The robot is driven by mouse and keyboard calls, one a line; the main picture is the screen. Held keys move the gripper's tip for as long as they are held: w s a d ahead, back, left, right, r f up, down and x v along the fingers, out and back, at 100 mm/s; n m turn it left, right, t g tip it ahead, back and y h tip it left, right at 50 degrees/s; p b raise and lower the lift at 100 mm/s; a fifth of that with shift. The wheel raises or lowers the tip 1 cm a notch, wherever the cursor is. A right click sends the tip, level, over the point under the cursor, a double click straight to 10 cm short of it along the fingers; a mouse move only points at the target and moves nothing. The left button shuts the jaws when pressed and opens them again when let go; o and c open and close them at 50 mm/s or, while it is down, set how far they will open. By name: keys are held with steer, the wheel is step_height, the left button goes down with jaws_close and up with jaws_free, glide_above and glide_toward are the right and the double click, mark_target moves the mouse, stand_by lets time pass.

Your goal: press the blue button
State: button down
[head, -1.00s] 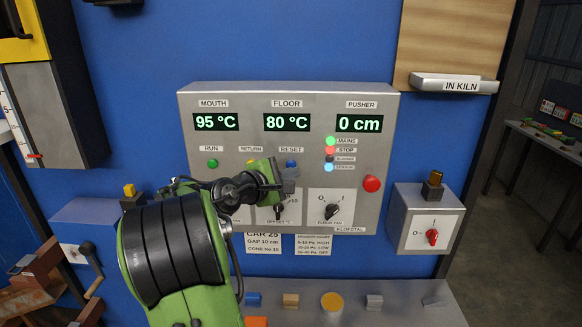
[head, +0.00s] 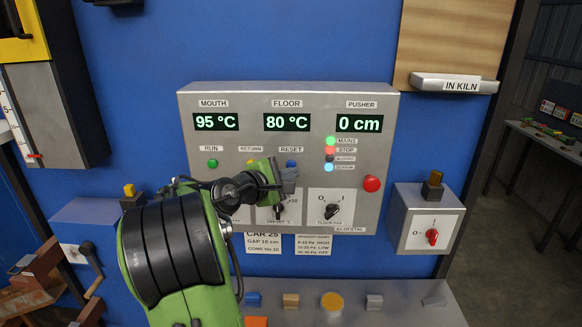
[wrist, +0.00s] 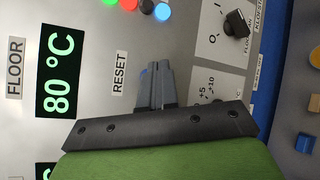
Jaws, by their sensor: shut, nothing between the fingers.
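The blue button (head: 291,163) sits under the RESET label on the grey control panel (head: 230,92). In the head view its upper part shows just above the fingertips of my gripper (head: 289,173).
A green RUN button (head: 213,163) and a partly hidden yellow RETURN button (head: 251,162) are to the left. A red button (head: 372,184) is to the right. Below are a fan knob (head: 333,209) and an offset knob (head: 279,211). A shelf (head: 395,310) with blocks runs underneath.

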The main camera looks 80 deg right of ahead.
steer(key=shift+d, duration=0.1)
steer(key=shift+w+d+p, duration=0.15)
steer(key=shift+d+p, duration=0.2)
steer(key=shift+p, duration=0.05)
steer(key=shift+w+d+p, duration=0.1)
steer(key=shift+d+p, duration=0.35)
stand_by(0.7)
steer(key=shift+a, duration=0.1)
steer(key=shift+s+a+b, duration=0.25)
steer(key=shift+a+b, duration=0.1)
steer(key=shift+a, duration=0.45)
steer(key=shift+s+a+b, duration=0.2)
steer(key=shift+a, duration=0.6)
steer(key=shift+s+a+b, duration=0.15)
steer(key=shift+a+b, duration=0.05)
steer(key=shift+a, duration=0.65)
steer(key=shift+s+a+b, duration=0.2)
steer(key=shift+a, duration=0.6)
